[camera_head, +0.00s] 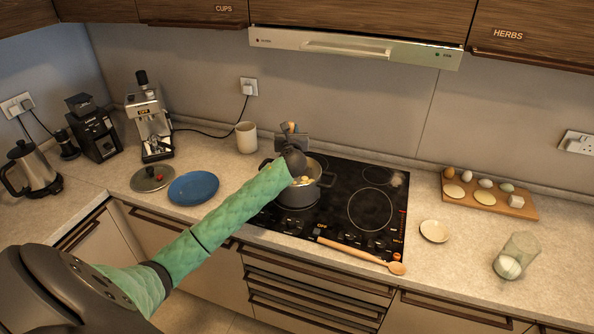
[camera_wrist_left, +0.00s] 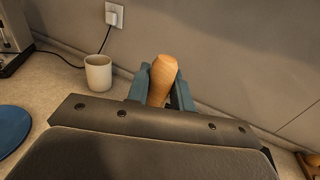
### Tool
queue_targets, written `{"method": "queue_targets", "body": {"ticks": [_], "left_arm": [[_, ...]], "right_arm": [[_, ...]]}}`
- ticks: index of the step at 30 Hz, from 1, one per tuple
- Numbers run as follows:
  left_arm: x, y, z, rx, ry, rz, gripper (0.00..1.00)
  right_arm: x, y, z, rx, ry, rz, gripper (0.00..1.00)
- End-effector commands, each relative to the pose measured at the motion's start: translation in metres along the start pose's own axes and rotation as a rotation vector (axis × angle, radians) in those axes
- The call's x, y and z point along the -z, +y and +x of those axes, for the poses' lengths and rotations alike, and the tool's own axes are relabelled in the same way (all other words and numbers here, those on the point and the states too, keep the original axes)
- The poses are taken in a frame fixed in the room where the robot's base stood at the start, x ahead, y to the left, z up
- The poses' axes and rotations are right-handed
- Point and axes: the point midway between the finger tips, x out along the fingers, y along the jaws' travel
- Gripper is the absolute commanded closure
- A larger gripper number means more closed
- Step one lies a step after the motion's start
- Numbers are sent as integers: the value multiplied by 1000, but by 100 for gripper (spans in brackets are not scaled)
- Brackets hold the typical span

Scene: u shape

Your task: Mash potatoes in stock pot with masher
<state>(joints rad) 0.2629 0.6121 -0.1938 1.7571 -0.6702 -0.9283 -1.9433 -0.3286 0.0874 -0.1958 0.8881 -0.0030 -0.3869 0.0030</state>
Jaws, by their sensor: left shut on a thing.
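The stock pot (camera_head: 299,196) is dark grey and stands on the black cooktop, toward its left side. Pale yellow potato pieces (camera_head: 302,181) show inside it. My left arm, in a green sleeve, reaches across to the pot. My left gripper (camera_head: 291,134) is over the pot and shut on the masher's wooden handle (camera_wrist_left: 162,80), which stands up between the fingers in the left wrist view. The masher's lower end is hidden behind my wrist and the pot. My right gripper is not in view.
A blue plate (camera_head: 193,187) and a pot lid (camera_head: 152,178) lie left of the cooktop (camera_head: 371,209). A cream mug (camera_head: 246,137) stands behind. A wooden spoon (camera_head: 360,251) lies along the front edge. A board (camera_head: 507,204) with eggs, a small dish (camera_head: 434,231) and a glass (camera_head: 517,255) are right.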

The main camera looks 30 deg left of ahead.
Motion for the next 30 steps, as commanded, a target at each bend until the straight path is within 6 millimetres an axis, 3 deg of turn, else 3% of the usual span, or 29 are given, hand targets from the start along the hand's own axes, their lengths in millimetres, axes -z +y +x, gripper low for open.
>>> {"method": "queue_targets", "body": {"ticks": [11,30], "left_arm": [[3,0,0,0,0,0,100],[38,0,0,0,1,1,100]], "right_arm": [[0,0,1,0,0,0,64],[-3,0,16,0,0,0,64]]}}
